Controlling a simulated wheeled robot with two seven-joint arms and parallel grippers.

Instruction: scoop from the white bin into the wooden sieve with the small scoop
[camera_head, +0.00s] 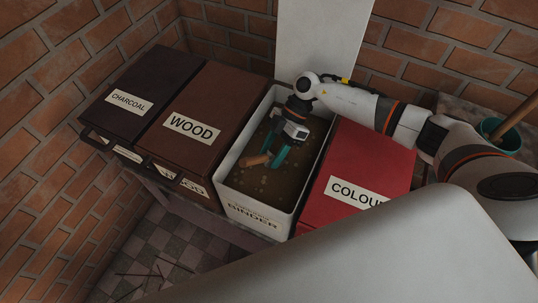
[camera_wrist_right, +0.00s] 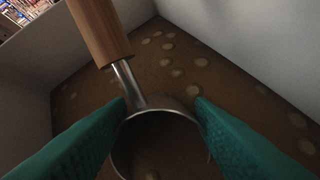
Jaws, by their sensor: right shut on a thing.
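The white bin (camera_head: 238,202), labelled BINDER, holds brown material with pale round flecks (camera_wrist_right: 172,60). My right gripper (camera_head: 272,161) reaches down inside it, and its teal fingers also show in the wrist view (camera_wrist_right: 162,103). It is shut on the small scoop, which has a wooden handle (camera_head: 256,160) and a metal bowl. In the wrist view the handle (camera_wrist_right: 101,30) leans up to the left and the round bowl (camera_wrist_right: 160,115) lies between the fingers, low over the material. I cannot tell how full the bowl is. The wooden sieve and my left gripper are not in view.
A brown WOOD box (camera_head: 213,95) and a dark CHARCOAL box (camera_head: 145,75) stand left of the bin. A red COLOUR box (camera_head: 370,157) stands close on its right. A teal pot (camera_head: 497,133) with a wooden stick is farther right. Brick walls close in behind and left.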

